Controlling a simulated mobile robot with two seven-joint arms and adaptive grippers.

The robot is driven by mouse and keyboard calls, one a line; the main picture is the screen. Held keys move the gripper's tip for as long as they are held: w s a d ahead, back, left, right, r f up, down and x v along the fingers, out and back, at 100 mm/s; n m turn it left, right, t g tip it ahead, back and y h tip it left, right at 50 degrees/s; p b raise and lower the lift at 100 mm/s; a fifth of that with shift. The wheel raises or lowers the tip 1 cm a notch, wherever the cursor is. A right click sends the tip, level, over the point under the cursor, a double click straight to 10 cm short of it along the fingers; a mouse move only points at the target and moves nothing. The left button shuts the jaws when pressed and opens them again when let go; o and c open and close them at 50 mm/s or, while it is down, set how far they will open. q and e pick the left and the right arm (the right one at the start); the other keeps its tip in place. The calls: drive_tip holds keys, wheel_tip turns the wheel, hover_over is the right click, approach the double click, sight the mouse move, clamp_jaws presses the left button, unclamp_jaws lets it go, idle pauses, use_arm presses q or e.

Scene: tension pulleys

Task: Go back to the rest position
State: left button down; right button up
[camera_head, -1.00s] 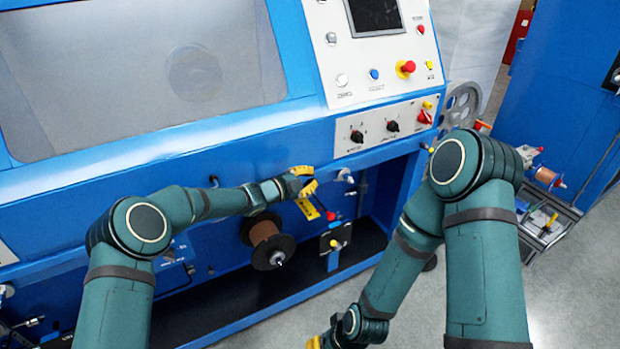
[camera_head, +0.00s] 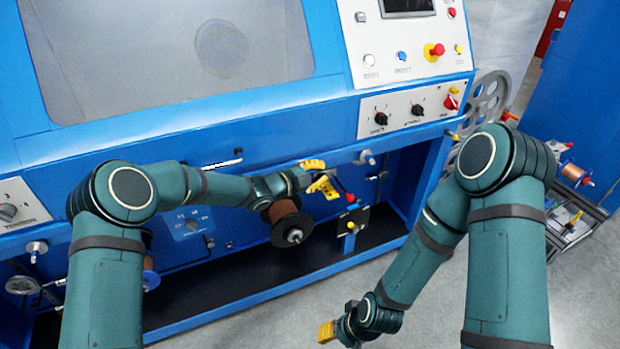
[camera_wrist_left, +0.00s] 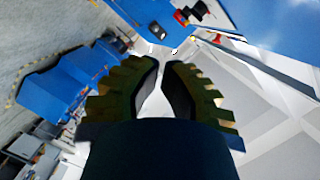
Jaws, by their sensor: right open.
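My left gripper (camera_head: 322,176) is in front of the blue machine, just above and right of a copper-coloured spool (camera_head: 283,210). Its yellow fingers stand apart. In the left wrist view the left gripper (camera_wrist_left: 164,66) shows a clear gap between its fingers, with nothing between them. My right gripper (camera_head: 328,332) is low in the head view, over the grey floor and in front of the machine. It is open; its yellow fingertip shows and no held object is visible.
The blue machine (camera_head: 250,120) fills the back, with a control panel (camera_head: 410,50) at upper right. A grey wheel (camera_head: 487,97) stands at its right end. A rack with spools (camera_head: 572,215) is at far right. Grey floor (camera_head: 420,290) is open in front.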

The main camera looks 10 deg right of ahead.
use_arm(q)
drive_tip(key=s+a+f+n+g+y, duration=0.1)
drive_tip(key=s+a+f+n+y, duration=0.2)
drive_tip(key=s+a+f+n, duration=0.4)
drive_tip(key=s+a+f+n+y, duration=0.3)
drive_tip(key=s+a+f+n, duration=0.1)
drive_tip(key=s+f+n, duration=0.45)
drive_tip(key=s+a+f+n+g+y, duration=0.2)
drive_tip(key=s+a+n, duration=0.2)
drive_tip(key=s, duration=0.6)
drive_tip(key=s+a+f+n+g+y, duration=0.2)
drive_tip(key=s+a+f+n+g, duration=0.1)
drive_tip(key=s, duration=0.7)
drive_tip(key=shift+a+n, duration=0.85)
drive_tip(key=shift+n, duration=0.3)
drive_tip(key=shift+f, duration=0.1)
